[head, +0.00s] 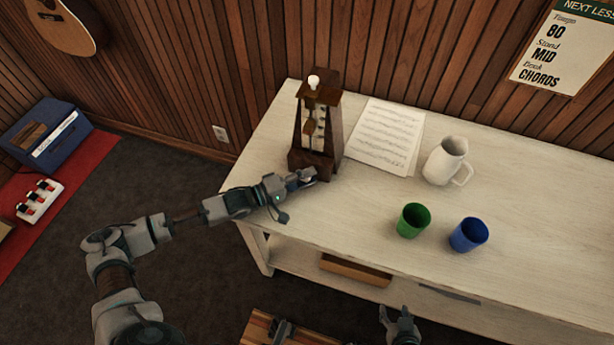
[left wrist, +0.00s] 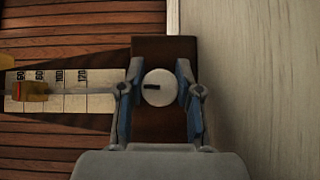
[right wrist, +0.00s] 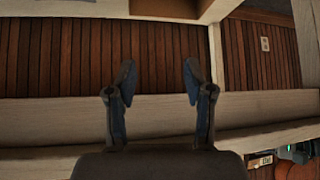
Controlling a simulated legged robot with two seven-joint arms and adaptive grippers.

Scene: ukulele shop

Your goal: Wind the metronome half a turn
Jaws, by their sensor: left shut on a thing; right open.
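The metronome (head: 318,130) is a dark wooden pyramid standing upright at the left end of the pale table. Its pale scale (left wrist: 70,103) with numbers and its pendulum weight (left wrist: 33,92) show in the left wrist view. A round whitish winding knob (left wrist: 159,88) with a dark slot mark sits on its base. My left gripper (left wrist: 158,92) has one finger on each side of the knob and is shut on it. In the head view the left gripper (head: 306,176) hides the knob. My right gripper (head: 400,318) is open and empty, low in front of the table; its spread fingers show in the right wrist view (right wrist: 158,82).
Sheet music (head: 386,137) lies right of the metronome, then a white pitcher (head: 444,161). A green cup (head: 413,220) and a blue cup (head: 469,234) stand nearer the front edge. The table (head: 540,245) is bare at right. A lesson poster (head: 562,45) hangs on the wall.

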